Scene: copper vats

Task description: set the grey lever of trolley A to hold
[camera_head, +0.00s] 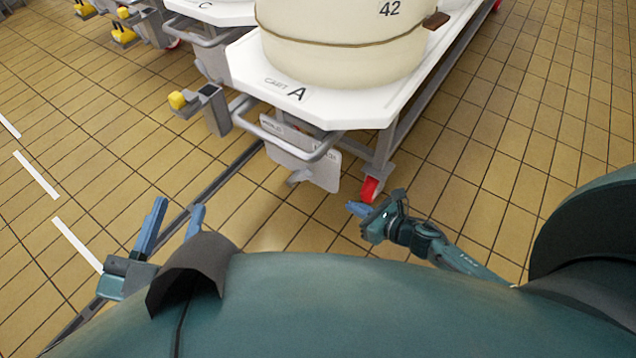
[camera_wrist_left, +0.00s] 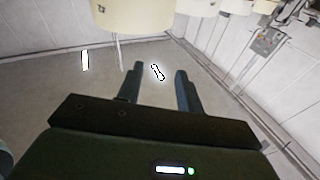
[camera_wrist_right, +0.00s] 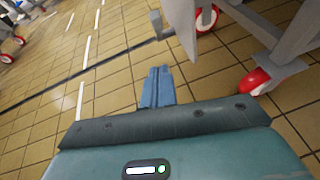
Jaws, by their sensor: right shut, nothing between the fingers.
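Trolley A (camera_head: 330,109), a white-topped cart marked "CART A", stands at the top middle of the head view. A pale plate (camera_head: 325,170) hangs at its near end behind a grey handle bar. A small grey lever (camera_head: 299,177) sticks out under the plate; its setting is not readable. A grey piece that looks like this lever (camera_wrist_right: 158,26) shows in the right wrist view. My right gripper (camera_head: 356,208) is shut and empty, to the lever's right and nearer me, apart from it. My left gripper (camera_head: 178,212) is open and empty over the floor at the left.
A cream vat (camera_head: 345,50) marked 42 stands on trolley A. A red-wheeled caster (camera_head: 369,189) is close to my right gripper. A yellow-knobbed grey bracket (camera_head: 203,103) is at the cart's left. Trolley C (camera_head: 215,12) stands behind. A floor rail runs underneath; tiles at right are clear.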

